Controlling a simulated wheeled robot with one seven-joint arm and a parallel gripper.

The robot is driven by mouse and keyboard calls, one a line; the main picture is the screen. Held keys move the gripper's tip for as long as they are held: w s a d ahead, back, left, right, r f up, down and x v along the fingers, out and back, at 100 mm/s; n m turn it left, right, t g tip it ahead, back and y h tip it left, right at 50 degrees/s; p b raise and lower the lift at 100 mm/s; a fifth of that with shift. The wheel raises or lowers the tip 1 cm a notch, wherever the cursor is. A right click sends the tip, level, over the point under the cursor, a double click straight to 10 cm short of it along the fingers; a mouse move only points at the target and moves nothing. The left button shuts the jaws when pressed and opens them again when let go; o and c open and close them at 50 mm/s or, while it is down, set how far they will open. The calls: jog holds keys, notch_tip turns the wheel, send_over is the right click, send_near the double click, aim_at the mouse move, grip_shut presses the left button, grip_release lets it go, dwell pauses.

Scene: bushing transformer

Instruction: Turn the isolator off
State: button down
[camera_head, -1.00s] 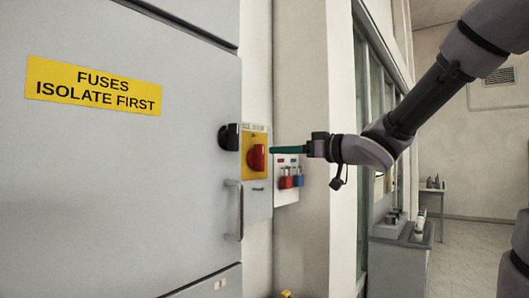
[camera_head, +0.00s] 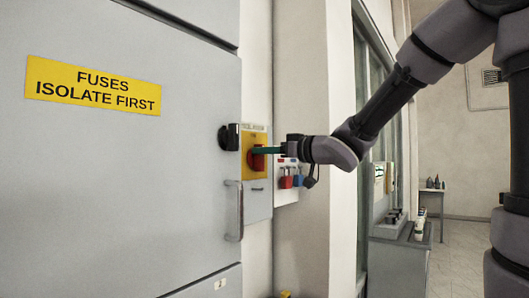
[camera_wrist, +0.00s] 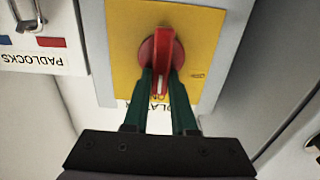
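The isolator is a red rotary handle (camera_wrist: 162,55) on a yellow plate (camera_wrist: 200,50), mounted on a grey box on the wall. In the head view the red handle (camera_head: 257,160) is partly hidden behind my gripper (camera_head: 262,150). In the wrist view the green fingers of my gripper (camera_wrist: 162,80) are parted, one on each side of the handle's upright red grip bar. The fingertips reach the lower part of the bar. I cannot tell whether they touch it.
A black knob (camera_head: 229,137) and a metal door handle (camera_head: 234,210) are on the grey cabinet door (camera_head: 120,190) at left. Red and blue padlocks (camera_head: 292,181) hang on a white board to the right. A bench (camera_head: 398,255) stands further back.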

jog(key=shift+n, duration=0.3)
jog(key=n, duration=0.4)
jog(key=s+f+n, duration=0.1)
jog(key=n, duration=0.4)
jog(key=a+n, duration=0.1)
jog(key=n, duration=0.3)
jog(key=shift+s+f, duration=0.2)
jog(key=shift+s, duration=0.05)
jog(key=shift+a+f+n, duration=0.1)
jog(key=shift+f+n, duration=0.05)
jog(key=shift+n, duration=0.9)
jog(key=shift+f+n, duration=0.15)
jog(key=shift+n, duration=0.9)
jog(key=c, duration=0.7)
grip_release()
